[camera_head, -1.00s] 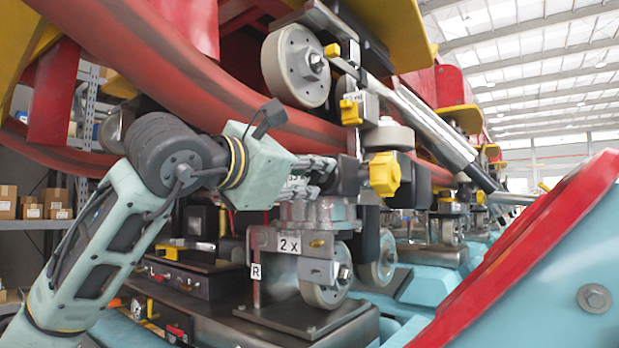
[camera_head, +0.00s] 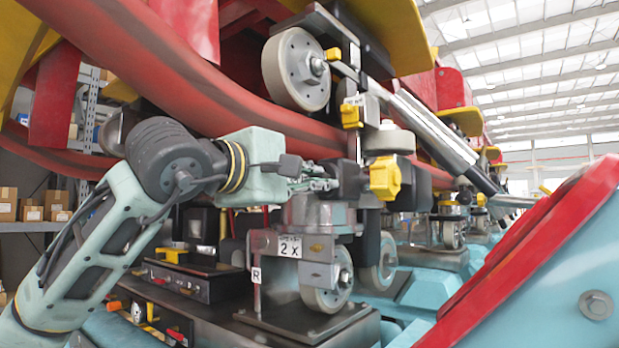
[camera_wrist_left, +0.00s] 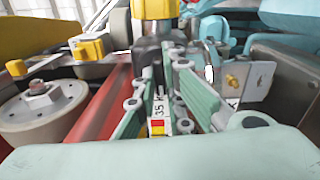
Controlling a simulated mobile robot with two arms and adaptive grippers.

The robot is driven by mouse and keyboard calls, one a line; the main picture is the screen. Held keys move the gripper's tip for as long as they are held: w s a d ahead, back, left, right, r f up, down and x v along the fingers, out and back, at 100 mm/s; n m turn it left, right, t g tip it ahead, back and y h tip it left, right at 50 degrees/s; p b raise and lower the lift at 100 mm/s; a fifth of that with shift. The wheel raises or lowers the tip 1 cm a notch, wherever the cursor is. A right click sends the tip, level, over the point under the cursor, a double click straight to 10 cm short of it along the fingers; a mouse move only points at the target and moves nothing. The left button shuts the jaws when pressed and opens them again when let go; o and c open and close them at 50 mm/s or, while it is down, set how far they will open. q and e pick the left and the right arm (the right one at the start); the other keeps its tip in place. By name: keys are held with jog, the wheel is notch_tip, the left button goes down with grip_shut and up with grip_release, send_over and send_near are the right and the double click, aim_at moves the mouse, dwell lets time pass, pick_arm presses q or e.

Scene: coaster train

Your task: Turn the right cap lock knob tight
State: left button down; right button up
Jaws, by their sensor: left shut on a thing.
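My left gripper (camera_head: 325,183) is shut on a dark part (camera_head: 350,180) in the middle of the head view. A yellow star-shaped knob (camera_head: 384,177) sits just right of this dark part, beyond my fingertips. In the left wrist view, my fingers (camera_wrist_left: 160,100) reach along both sides of a white label (camera_wrist_left: 158,105) marked "35" with red and yellow patches. A yellow piece (camera_wrist_left: 155,9) shows at the top, past the fingers. The fingers hide most of what they hold, so I cannot tell its full shape. My right gripper is not in view.
A grey wheel (camera_head: 297,69) hangs above my gripper, and a lower wheel (camera_head: 329,281) stands under the bracket marked "2 X" (camera_head: 289,248). A red rail (camera_head: 190,75) passes close above my arm. A red and blue panel (camera_head: 540,262) fills the lower right.

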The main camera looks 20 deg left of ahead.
pick_arm(q)
jog(key=shift+f+m, duration=0.1)
jog(key=shift+m, duration=0.5)
jog(key=c, duration=1.8)
grip_release()
jog(key=shift+s, duration=0.1)
jog(key=shift+c, duration=0.2)
jog(key=v, duration=1.2)
